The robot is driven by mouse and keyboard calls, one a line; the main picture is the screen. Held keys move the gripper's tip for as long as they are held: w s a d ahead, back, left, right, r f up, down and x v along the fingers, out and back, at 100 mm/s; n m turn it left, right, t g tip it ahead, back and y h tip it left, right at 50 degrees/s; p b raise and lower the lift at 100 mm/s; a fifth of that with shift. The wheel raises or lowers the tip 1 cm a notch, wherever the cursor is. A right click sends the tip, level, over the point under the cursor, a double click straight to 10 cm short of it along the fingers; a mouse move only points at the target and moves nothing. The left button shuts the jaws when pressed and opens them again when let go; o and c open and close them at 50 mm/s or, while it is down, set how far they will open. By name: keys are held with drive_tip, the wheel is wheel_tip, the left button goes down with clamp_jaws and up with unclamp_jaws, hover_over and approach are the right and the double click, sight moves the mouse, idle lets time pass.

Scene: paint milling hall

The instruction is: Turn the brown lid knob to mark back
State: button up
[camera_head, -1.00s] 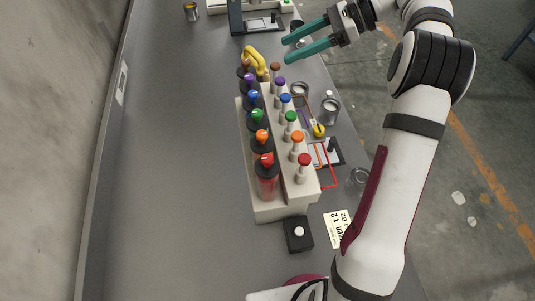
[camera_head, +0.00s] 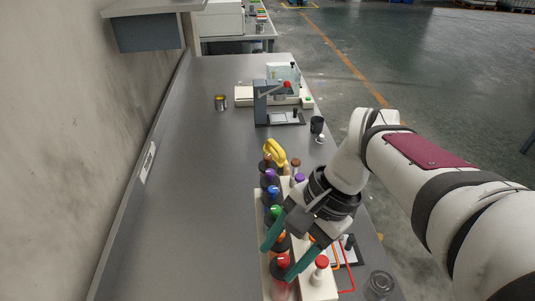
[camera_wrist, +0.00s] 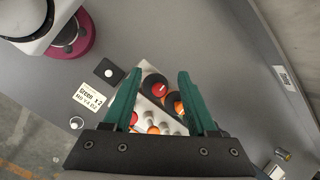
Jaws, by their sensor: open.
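The brown lid knob (camera_head: 267,157) is on the farthest jar of a row of dark-lidded jars, beside a yellow looped object; its mark is too small to read. Nearer along the row are purple (camera_head: 270,174), blue (camera_head: 273,191), green (camera_head: 276,211), orange and red (camera_head: 283,260) knobs. My gripper (camera_head: 278,263) is open and empty, its teal fingers over the near end of the row, well short of the brown knob. In the wrist view the red knob (camera_wrist: 158,89) shows between the fingers; the orange knob (camera_wrist: 178,105) is partly behind one finger. The brown knob is not visible there.
A parallel row of smaller capped pieces stands to the right, including a brown cap (camera_head: 296,162) and a red cap (camera_head: 322,262). The yellow looped object (camera_head: 274,152) is close behind the brown knob. A bench device (camera_head: 268,105) stands farther back. The bench left of the jars is clear.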

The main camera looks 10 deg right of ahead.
drive_tip(key=shift+s+f, duration=0.25)
drive_tip(key=shift+s, duration=0.35)
drive_tip(key=shift+c, duration=0.4)
wheel_tip(320, 180, up, 4)
drive_tip(key=shift+w+r, duration=0.1)
drive_tip(key=shift+r, duration=0.15)
drive_tip(key=shift+c, duration=1)
drive_tip(key=w+d+f+h, duration=0.1)
drive_tip(key=w+f+h, duration=0.1)
drive_tip(key=w+h, duration=0.95)
drive_tip(key=w+a+r+m+t+h, duration=0.1)
drive_tip(key=w+a+r+t+h, duration=0.1)
drive_tip(key=w+a+t, duration=0.35)
drive_tip(key=w+a+r+t+h, duration=0.1)
drive_tip(key=w+a+t+h, duration=0.15)
drive_tip(key=w+a, duration=0.45)
approach(266, 157)
drive_tip(key=shift+h, duration=0.3)
drive_tip(key=x, duration=1.1)
drive_tip(key=shift+a+f, duration=0.15)
drive_tip(key=shift+f, duration=0.05)
